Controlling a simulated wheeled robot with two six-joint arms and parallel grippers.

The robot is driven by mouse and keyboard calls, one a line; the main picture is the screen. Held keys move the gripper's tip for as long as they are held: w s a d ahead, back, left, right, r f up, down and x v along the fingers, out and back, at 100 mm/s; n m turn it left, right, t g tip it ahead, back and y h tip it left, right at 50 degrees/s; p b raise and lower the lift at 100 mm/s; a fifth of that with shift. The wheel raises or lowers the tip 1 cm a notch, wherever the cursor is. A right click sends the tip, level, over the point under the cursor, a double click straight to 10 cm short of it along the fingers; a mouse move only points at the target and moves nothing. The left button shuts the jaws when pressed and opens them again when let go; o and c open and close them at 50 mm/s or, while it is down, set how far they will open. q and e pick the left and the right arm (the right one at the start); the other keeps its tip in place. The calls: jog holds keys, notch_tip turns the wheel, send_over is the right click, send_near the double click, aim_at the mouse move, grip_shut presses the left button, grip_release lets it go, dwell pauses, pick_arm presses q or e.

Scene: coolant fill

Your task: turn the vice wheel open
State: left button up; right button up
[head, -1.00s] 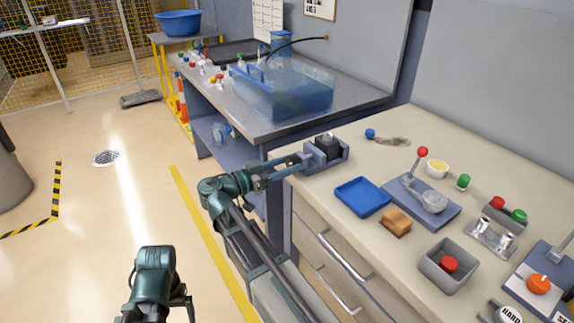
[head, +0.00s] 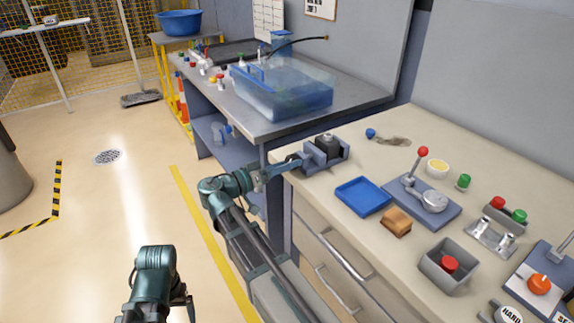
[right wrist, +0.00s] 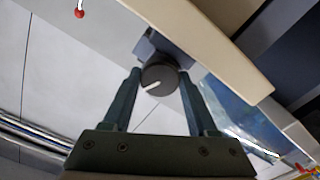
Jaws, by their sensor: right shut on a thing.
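The vice (head: 337,157) is a small grey-blue clamp at the near left corner of the beige bench, with a dark block (head: 327,145) in it. In the right wrist view its wheel (right wrist: 160,77) is a dark round knob with a white mark slanting across its face. My right gripper (head: 295,162) reaches the vice from the left in the head view. Its fingers (right wrist: 161,80) are shut on the wheel, one on each side. My left arm shows at the bottom left of the head view, but its fingertips do not show.
A blue tray (head: 362,196), a brown block (head: 396,222) and a lever plate (head: 447,207) lie on the bench right of the vice. A blue see-through tank (head: 285,95) stands on the grey table behind.

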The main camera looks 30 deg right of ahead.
jog(key=shift+n, duration=1)
jog(key=o, duration=1.4)
